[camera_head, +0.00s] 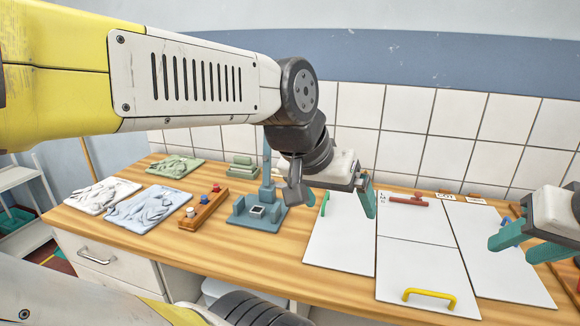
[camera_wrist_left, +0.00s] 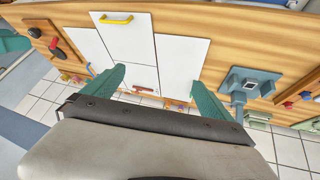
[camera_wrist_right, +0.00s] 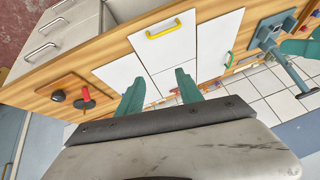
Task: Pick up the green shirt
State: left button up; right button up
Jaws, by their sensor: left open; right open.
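A crumpled green shirt (camera_head: 175,165) appears to lie flat at the back left of the wooden table in the head view. A neat green stack (camera_head: 242,168), possibly folded cloth, sits to its right; part of it shows at the right of the left wrist view (camera_wrist_left: 258,117). My left gripper (camera_head: 342,198) is open and empty above the white panels, well to the right of the green shirt. Its fingers also frame the panels in the left wrist view (camera_wrist_left: 152,88). My right gripper (camera_head: 525,246) is open and empty at the far right, far from the shirt.
White (camera_head: 103,194) and pale blue (camera_head: 147,208) crumpled cloths lie in front of the green shirt. A wooden block with coloured knobs (camera_head: 203,210) and a blue-grey fixture (camera_head: 243,212) stand between them and the white panels (camera_head: 415,271). A yellow handle (camera_head: 430,295) sticks up.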

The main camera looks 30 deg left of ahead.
aim_at(175, 167)
jog(key=u, duration=1.85)
jog(key=i+j+u, duration=0.2)
jog(key=i+j, duration=1.7)
jog(key=j, duration=0.15)
